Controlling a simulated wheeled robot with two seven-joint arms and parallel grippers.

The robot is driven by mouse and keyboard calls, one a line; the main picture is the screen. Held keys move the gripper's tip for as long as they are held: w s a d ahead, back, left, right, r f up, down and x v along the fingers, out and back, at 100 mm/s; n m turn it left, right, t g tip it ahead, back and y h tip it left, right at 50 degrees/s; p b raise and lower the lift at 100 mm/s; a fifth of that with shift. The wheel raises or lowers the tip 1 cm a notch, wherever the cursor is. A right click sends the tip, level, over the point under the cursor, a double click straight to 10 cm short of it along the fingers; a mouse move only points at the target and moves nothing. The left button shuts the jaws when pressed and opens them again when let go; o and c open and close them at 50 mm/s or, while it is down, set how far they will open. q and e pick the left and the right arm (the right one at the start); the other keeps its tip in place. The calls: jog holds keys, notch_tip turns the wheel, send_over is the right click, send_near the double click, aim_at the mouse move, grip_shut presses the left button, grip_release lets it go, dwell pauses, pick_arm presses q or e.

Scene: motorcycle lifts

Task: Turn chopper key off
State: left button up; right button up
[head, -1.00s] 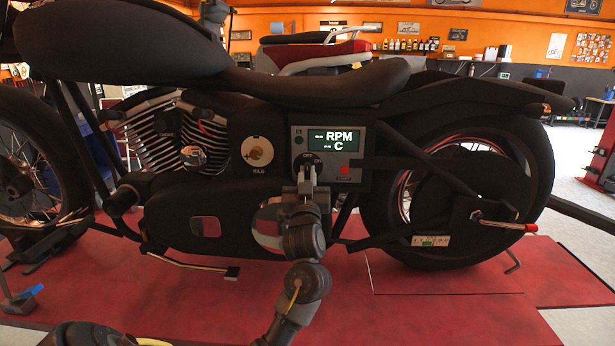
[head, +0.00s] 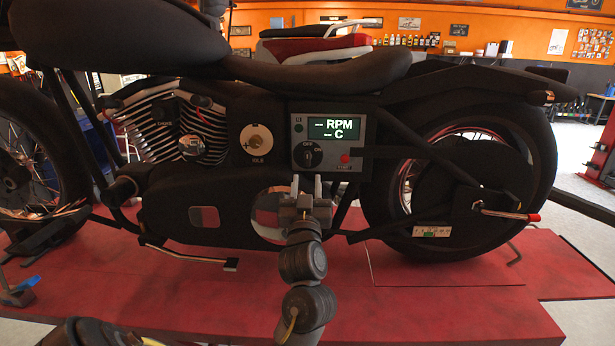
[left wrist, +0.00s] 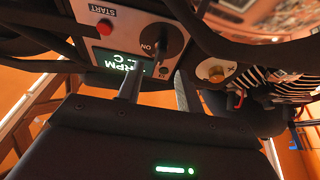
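The black chopper (head: 190,215) stands side-on on a red lift. Its grey control panel (head: 354,172) carries a lit display (head: 334,129) reading dashes with RPM and C. The round black key switch (head: 308,154) sits below the display, with OFF marked above it and ON at its right. I cannot tell exactly which mark it points to. My left gripper (head: 306,187) is below the key switch, its two fingers apart and empty. In the left wrist view the key switch (left wrist: 163,41) shows beyond the spread fingers, clear of them. My right gripper is not in view.
A red start button (head: 345,158) is right of the key switch. An idle knob (head: 257,143) is at its left. The seat (head: 320,85) overhangs above, and frame tubes run close at the panel's right. The red lift platform (head: 440,295) is clear in front.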

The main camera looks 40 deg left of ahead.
pick_arm(q)
jog(key=shift+b+v, duration=0.35)
jog(key=shift+v, duration=1.55)
jog(key=shift+h, duration=0.3)
